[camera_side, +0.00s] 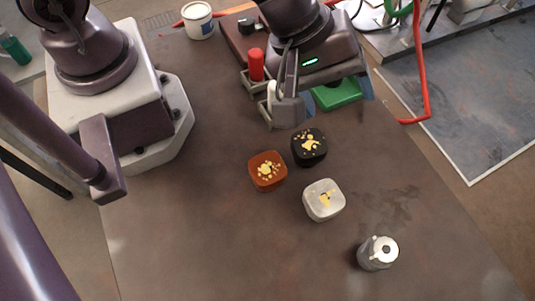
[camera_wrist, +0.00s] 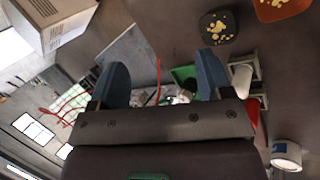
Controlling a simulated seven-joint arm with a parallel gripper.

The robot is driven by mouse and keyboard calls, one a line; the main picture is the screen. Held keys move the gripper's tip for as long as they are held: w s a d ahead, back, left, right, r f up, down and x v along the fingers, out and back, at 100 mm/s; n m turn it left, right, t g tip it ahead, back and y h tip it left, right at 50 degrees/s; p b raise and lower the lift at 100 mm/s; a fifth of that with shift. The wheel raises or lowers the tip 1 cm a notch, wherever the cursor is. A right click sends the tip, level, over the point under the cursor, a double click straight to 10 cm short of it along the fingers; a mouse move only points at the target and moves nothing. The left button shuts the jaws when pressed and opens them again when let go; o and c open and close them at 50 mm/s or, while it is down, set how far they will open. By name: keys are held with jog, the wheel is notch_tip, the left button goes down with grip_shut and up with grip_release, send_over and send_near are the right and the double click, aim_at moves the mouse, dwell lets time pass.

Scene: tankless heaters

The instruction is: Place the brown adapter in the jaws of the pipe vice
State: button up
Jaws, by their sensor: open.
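The brown adapter (camera_side: 267,171) is a rounded orange-brown block with yellow marks on top, lying on the brown table in the side view. It shows partly at the top right corner of the wrist view (camera_wrist: 283,8). My gripper (camera_side: 328,100) is open and empty, beyond the blocks near the table's back. In the wrist view its two blue-grey fingers (camera_wrist: 160,80) stand wide apart with nothing gripped. A green object (camera_side: 337,93) lies behind the fingers, partly hidden. I cannot tell whether it is part of the pipe vice, whose jaws I cannot make out clearly.
A black block (camera_side: 309,147) and a white block (camera_side: 323,200) lie near the brown one. A silver cylindrical part (camera_side: 378,253) stands nearer the front. A red cylinder (camera_side: 256,64) stands by grey brackets near my gripper. A white can (camera_side: 198,20) stands farther back.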

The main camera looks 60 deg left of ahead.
jog(key=s+f+n+g+y, duration=0.2)
jog(key=s+f+n, duration=0.1)
jog(key=s+n, duration=0.1)
jog(key=n+g+y, duration=0.2)
jog(key=g, duration=0.1)
send_over(266, 166)
jog(key=f, duration=0.2)
notch_tip(266, 166, down, 12)
jog(key=shift+r, duration=0.1)
jog(key=c, duration=1.1)
